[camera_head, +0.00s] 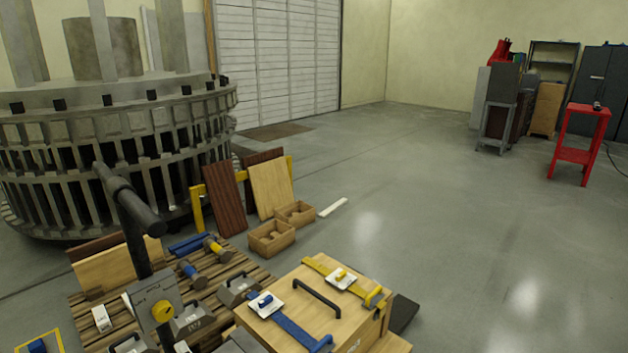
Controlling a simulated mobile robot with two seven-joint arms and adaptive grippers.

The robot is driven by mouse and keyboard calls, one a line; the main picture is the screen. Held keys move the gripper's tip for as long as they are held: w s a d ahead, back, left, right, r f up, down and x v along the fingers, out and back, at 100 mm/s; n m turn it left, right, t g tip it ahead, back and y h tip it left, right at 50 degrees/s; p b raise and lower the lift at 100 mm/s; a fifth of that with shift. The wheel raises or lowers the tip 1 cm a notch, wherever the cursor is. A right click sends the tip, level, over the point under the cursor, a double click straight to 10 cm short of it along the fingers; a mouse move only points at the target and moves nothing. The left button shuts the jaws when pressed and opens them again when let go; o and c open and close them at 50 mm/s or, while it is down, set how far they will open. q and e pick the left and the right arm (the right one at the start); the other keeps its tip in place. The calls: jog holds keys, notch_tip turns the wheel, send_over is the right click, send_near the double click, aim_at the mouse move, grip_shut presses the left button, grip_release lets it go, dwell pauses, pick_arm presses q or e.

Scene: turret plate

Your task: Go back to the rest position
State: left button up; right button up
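Neither of my grippers shows in the head view, so I cannot see whether they are open, shut or holding anything. The task names no object. A large grey round turret structure (110,150) with slatted rings stands at the left. In front of it, a wooden pallet (215,268) bears tools and grey metal blocks. A wooden case (330,288) with a black handle and blue and yellow straps is at the bottom middle.
A dark post with a cylindrical top (130,205) rises at the left. Boards (272,188) lean behind small open wooden boxes (270,238). A red stand (580,140) and dark cabinets (600,85) are at the far right. The grey floor (470,230) between is clear.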

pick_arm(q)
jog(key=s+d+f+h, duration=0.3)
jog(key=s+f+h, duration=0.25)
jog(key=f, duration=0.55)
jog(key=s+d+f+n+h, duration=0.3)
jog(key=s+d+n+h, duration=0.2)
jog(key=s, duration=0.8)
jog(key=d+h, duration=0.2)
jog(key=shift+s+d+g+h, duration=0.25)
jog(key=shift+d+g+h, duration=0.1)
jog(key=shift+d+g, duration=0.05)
